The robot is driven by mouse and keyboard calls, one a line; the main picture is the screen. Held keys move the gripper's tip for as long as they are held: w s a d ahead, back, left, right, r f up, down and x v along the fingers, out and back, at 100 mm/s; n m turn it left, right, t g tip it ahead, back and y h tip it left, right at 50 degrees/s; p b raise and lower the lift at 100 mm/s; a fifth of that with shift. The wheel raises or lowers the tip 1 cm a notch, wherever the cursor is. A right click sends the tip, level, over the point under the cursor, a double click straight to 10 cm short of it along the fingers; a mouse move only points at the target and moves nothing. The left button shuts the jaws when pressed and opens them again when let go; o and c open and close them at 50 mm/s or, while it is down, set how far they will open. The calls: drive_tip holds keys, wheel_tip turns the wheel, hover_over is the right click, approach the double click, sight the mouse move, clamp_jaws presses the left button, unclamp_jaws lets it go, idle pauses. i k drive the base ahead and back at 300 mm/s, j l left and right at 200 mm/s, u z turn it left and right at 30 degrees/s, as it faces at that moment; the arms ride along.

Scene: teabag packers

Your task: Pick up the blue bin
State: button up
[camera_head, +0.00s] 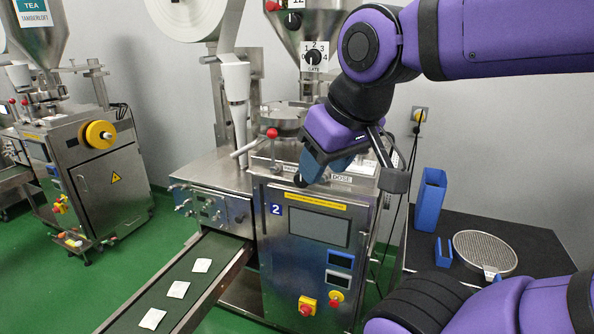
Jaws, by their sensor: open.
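A tall, narrow blue bin (430,202) stands upright on the black table at the right, its slanted open top facing up. A smaller blue holder (443,252) stands just in front of it; I cannot tell whether the two touch. My gripper (352,176) is open, above the top of the middle packing machine, to the left of the tall bin and apart from it. A blue-grey part shows at the gripper's left side; I cannot tell whether it belongs to the gripper.
The black table (530,240) also bears a round mesh sieve (485,252). The middle packing machine (310,240) stands left of the table. Its conveyor (205,280) carries several teabags. A second machine (95,175) stands far left. Green floor is free between the machines.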

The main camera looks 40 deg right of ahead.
sight(429, 200)
drive_tip(key=z, duration=1.75)
